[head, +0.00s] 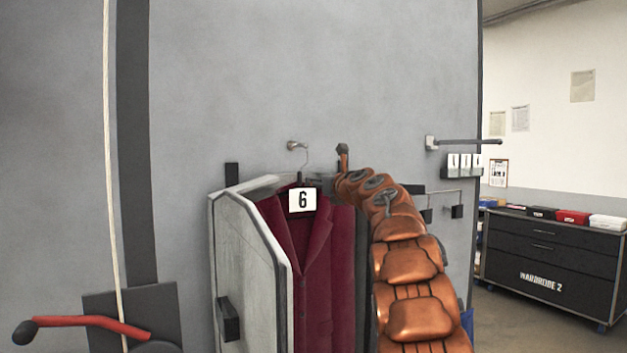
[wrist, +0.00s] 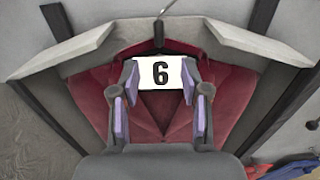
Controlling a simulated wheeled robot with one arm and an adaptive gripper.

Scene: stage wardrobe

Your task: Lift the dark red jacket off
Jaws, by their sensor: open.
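The dark red jacket (head: 313,255) hangs on a hanger inside a grey, open-fronted housing on the wall. The hanger's wire hook (head: 304,153) reaches up to a metal peg (head: 293,145). A white tag (head: 302,199) marked 6 is at the jacket's collar. In the wrist view the jacket (wrist: 90,88) spreads behind my gripper (wrist: 160,92). The gripper's two fingers, with purple pads, are apart, one on each side of the tag as seen there. Nothing is visibly held. I cannot tell how far the fingertips are from the tag or hanger.
The housing's pale side panel (head: 243,250) stands left of the jacket. My copper-plated arm hides its right side in the head view. A red lever (head: 95,323) and a rope (head: 111,150) are at left. Another peg (head: 465,141) is at right. A black drawer cabinet (head: 545,262) stands farther back.

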